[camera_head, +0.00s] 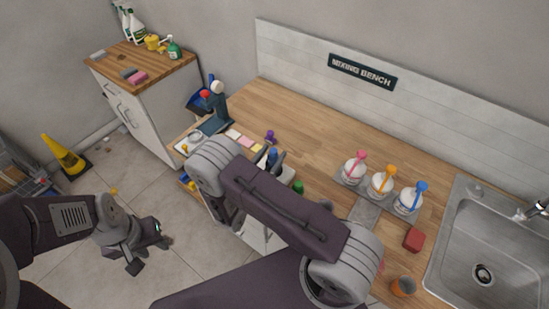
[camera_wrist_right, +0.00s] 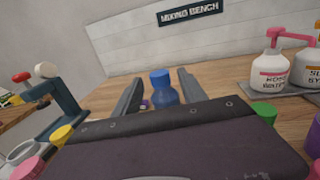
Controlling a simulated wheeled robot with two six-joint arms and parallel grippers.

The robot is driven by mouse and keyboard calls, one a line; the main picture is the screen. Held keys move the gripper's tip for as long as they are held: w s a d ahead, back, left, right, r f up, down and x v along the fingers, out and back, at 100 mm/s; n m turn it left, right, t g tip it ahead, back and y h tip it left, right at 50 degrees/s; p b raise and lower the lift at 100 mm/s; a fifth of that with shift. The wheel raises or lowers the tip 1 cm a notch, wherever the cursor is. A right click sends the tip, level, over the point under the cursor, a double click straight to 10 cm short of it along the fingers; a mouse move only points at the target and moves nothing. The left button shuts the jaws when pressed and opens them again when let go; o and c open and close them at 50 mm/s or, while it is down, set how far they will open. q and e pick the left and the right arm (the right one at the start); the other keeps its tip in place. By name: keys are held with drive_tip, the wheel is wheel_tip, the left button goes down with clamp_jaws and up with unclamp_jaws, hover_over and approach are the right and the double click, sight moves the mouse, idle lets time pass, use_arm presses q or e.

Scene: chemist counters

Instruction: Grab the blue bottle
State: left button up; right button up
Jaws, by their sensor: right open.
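The blue bottle (camera_wrist_right: 162,88) stands upright on the wooden bench in the right wrist view. My right gripper (camera_wrist_right: 160,76) is open, with one finger on each side of the bottle in the picture; I cannot tell if the bottle is fully between them. The lower part of the bottle is hidden by the gripper body. In the head view the bottle (camera_head: 272,156) is small and partly hidden by my right arm. My left gripper (camera_head: 151,256) hangs over the tiled floor at the left, away from the bench; its fingers look apart and empty.
Three white pump bottles (camera_head: 382,184) stand right of centre on the bench. A blue stand (camera_head: 214,115) is at the left end. The bench behind the bottle is clear.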

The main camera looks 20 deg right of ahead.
drive_tip(key=shift+w+d+r+p, duration=0.15)
drive_tip(key=shift+w+d+p, duration=0.15)
drive_tip(key=shift+d, duration=0.25)
drive_tip(key=shift+w+d+r+p, duration=0.15)
drive_tip(key=shift+w+d, duration=0.2)
drive_tip(key=shift+d, duration=0.15)
drive_tip(key=shift+w+d, duration=0.25)
drive_tip(key=shift+w+d+f, duration=0.15)
drive_tip(key=shift+f, duration=0.1)
drive_tip(key=shift+r, duration=0.1)
clamp_jaws()
use_arm(q)
drive_tip(key=shift+s+a+r, duration=0.1)
drive_tip(key=shift+r, duration=0.35)
drive_tip(key=shift+s+a+r, duration=0.1)
drive_tip(key=shift+r, duration=0.3)
